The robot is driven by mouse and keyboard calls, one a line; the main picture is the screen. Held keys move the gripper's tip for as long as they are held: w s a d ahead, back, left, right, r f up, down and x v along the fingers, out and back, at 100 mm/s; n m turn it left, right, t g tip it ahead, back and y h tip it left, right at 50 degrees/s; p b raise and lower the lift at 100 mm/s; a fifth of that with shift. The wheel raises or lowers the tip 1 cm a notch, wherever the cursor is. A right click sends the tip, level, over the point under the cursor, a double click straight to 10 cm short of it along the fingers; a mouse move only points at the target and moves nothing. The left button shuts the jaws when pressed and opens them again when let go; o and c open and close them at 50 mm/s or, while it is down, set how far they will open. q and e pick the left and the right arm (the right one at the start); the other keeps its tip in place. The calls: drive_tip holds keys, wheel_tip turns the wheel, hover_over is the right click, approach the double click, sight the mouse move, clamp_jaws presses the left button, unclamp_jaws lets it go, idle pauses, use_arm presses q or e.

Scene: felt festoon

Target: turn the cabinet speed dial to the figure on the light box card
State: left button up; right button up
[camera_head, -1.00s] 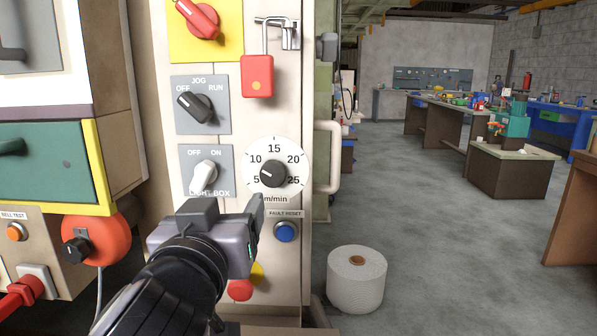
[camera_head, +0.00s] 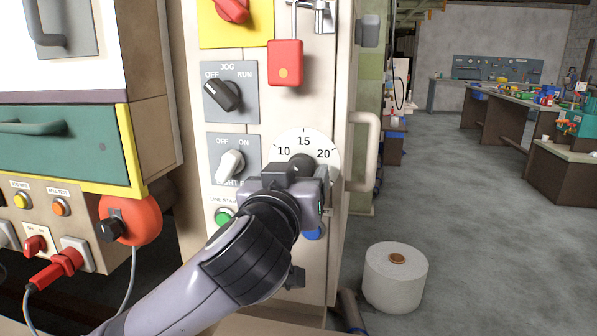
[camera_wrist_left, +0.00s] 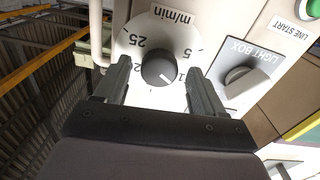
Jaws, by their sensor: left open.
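The cabinet speed dial (camera_head: 303,143) has a white face with a black knob (camera_head: 302,163); my left gripper (camera_head: 296,180) covers its lower part. In the left wrist view the dial face (camera_wrist_left: 150,25) appears upside down. The knob (camera_wrist_left: 158,68) sits between the two open fingers of my left gripper (camera_wrist_left: 159,72), with gaps visible on both sides. Its white mark points to the lower right there, roughly toward the 10, part of which a finger hides. The light box switch (camera_head: 230,166) leans toward ON. No card with a figure is visible. My right gripper is out of view.
A red padlock (camera_head: 285,62) hangs above the dial. The jog switch (camera_head: 222,95) and green line start button (camera_head: 223,216) are left of it. A blue button (camera_head: 313,233) is partly hidden below. A cabinet handle (camera_head: 363,150) stands to the right. A white roll (camera_head: 394,278) stands on open floor.

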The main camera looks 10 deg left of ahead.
use_arm(q)
drive_tip(key=shift+w, duration=0.7)
drive_tip(key=c, duration=1.1)
drive_tip(key=shift+o, duration=0.2)
